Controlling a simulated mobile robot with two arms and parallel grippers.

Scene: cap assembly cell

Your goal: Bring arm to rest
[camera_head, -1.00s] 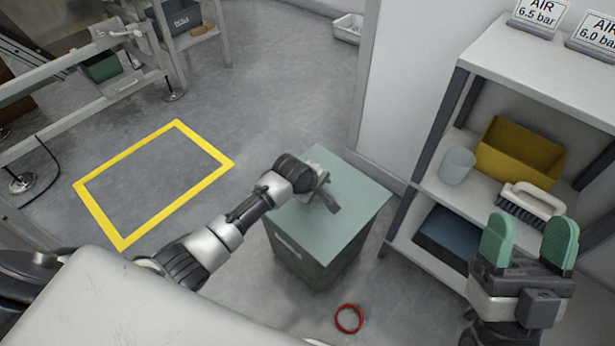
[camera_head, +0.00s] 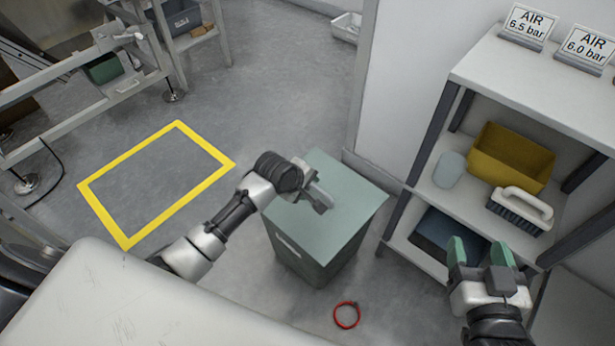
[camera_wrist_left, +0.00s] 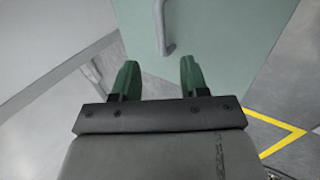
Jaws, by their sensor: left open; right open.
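My left gripper (camera_head: 316,196) is over the green-topped cabinet (camera_head: 340,235) in the head view. In the left wrist view its two green fingers (camera_wrist_left: 160,80) are apart with nothing between them. A pale green surface with a grey handle (camera_wrist_left: 166,30) lies beyond them. My right gripper (camera_head: 480,255) is at the lower right, in front of the shelf unit. Its green fingers are apart and empty.
The shelf unit (camera_head: 415,190) holds a yellow bin (camera_head: 510,158), a cup (camera_head: 449,169), a brush (camera_head: 522,207) and a blue box (camera_head: 440,238). A red ring (camera_head: 346,315) lies on the floor. A yellow floor outline (camera_head: 108,222) encloses clear floor.

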